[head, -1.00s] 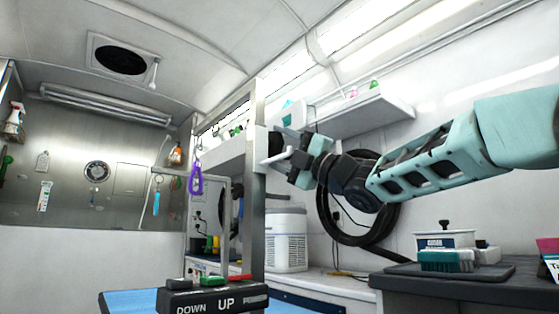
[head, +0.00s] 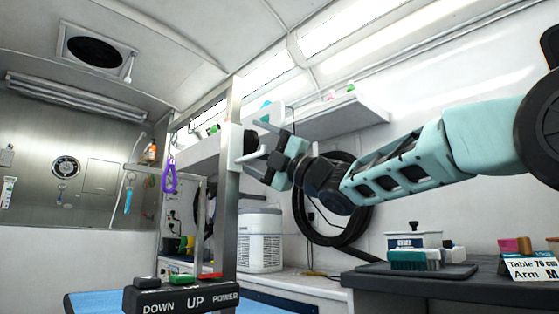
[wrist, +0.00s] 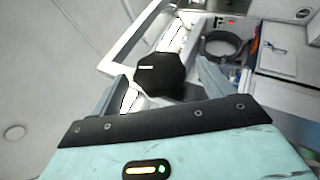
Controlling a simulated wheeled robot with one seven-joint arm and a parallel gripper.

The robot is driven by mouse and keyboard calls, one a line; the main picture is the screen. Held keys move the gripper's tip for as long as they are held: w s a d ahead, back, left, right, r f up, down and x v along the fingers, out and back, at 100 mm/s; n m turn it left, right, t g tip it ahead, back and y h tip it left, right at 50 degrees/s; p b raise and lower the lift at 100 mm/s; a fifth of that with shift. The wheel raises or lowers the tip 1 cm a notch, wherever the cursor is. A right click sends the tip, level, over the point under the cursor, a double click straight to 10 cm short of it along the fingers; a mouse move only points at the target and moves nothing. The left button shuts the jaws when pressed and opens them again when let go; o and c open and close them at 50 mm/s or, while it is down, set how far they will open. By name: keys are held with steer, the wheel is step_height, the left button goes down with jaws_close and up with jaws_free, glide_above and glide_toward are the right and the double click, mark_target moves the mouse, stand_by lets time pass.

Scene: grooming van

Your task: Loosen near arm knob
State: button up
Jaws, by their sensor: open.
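The near arm knob (head: 249,143) is black and sits on the side of the upright metal post (head: 226,190), high above the blue table. In the wrist view the knob (wrist: 160,73) is a dark, many-sided disc with a small white mark. My gripper (head: 259,142) is open, just right of the knob in the head view, with its fingers pointing at it. In the wrist view the knob appears between the two grey fingers (wrist: 162,82). I cannot tell whether either finger touches it.
A control box (head: 182,298) marked DOWN, UP and POWER is at the front. A purple loop (head: 169,177) hangs left of the post. A wall shelf (head: 340,118) is behind my arm.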

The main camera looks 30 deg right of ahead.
steer(key=p+v, duration=0.1)
steer(key=v, duration=1.6)
steer(key=shift+p, duration=0.35)
